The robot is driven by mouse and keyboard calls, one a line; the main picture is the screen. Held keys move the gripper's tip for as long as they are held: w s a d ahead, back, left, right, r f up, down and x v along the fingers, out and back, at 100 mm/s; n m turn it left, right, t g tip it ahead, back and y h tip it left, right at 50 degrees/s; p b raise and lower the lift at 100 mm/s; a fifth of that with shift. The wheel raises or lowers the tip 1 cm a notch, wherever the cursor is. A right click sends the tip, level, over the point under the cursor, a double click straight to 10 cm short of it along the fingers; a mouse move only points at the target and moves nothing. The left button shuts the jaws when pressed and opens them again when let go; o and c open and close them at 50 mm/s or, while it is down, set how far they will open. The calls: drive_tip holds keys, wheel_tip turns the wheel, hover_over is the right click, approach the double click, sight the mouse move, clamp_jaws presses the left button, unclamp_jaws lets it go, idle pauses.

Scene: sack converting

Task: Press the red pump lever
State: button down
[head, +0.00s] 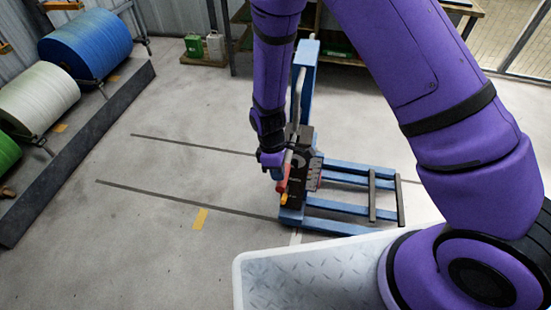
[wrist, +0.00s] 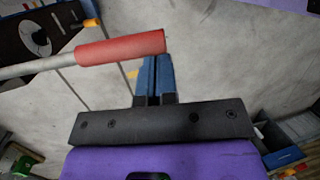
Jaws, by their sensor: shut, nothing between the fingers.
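The red pump lever (head: 284,180) is a red grip on a grey rod, at the front of a blue lifting machine (head: 306,78). In the wrist view the red grip (wrist: 120,47) lies across the upper left, its right end just beyond my fingertips. My gripper (wrist: 155,62) has its blue fingers together with nothing between them. In the head view my gripper (head: 276,172) is at the lever's left side, partly hidden by my wrist. I cannot tell whether the fingers touch the grip.
Blue fork legs (head: 350,205) extend right from the machine. Green cans (head: 205,46) stand at the back. The floor left of the machine is clear.

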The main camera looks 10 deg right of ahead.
sight(279, 185)
drive_tip(key=shift+x, duration=1.1)
drive_tip(key=shift+f, duration=0.1)
drive_tip(key=shift+s+f+t, duration=0.25)
drive_tip(key=shift+f+t, duration=0.05)
drive_tip(key=shift+f, duration=0.25)
wheel_tip(279, 185, down, 21)
drive_tip(key=t+h, duration=0.2)
drive_tip(key=t, duration=0.4)
drive_tip(key=shift+w+f+m+h, duration=0.2)
drive_tip(key=shift+w+m+h, duration=0.1)
drive_tip(key=shift+w+m, duration=0.1)
drive_tip(key=shift+d, duration=0.2)
drive_tip(key=shift+a+r, duration=0.1)
